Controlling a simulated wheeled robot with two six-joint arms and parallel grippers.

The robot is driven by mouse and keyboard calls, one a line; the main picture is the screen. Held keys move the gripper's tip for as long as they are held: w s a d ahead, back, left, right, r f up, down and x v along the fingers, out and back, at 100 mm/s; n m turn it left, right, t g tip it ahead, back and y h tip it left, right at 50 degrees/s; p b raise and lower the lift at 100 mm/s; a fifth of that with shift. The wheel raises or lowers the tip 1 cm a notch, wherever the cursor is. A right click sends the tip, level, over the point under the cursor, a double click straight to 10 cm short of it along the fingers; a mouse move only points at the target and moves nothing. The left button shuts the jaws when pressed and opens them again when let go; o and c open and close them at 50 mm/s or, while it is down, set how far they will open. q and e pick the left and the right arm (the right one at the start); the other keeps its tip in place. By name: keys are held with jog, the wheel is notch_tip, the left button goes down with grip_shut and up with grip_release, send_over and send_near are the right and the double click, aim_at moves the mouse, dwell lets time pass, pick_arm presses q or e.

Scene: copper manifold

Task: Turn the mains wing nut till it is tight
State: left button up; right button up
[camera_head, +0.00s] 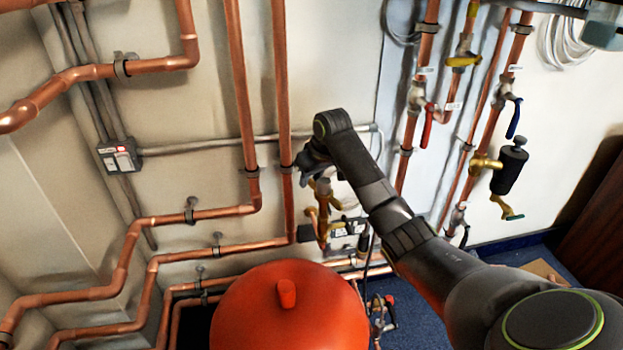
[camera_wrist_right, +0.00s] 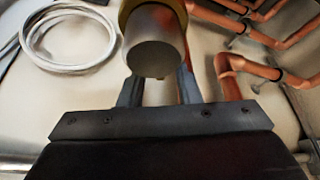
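My right arm crosses the head view from the lower right, and its dark gripper (camera_head: 312,168) is at the top of a brass valve assembly (camera_head: 325,205) on the back wall. In the right wrist view, the two fingers (camera_wrist_right: 160,92) stand apart. A dark grey cylinder (camera_wrist_right: 154,55) with a brass collar (camera_wrist_right: 181,8) covers their tips. Whether the fingers touch anything is hidden. I cannot make out the mains wing nut in either view; the gripper and cylinder may hide it. My left gripper is not in view.
A large red tank (camera_head: 290,315) stands below the gripper. Copper pipes (camera_head: 245,100) run close by on the left. Valves with a red lever (camera_head: 427,127) and a blue lever (camera_head: 514,118) are on the right, near a black cylinder (camera_head: 510,168). White coiled cable (camera_wrist_right: 68,38) hangs on the wall.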

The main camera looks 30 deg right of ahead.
grip_shut()
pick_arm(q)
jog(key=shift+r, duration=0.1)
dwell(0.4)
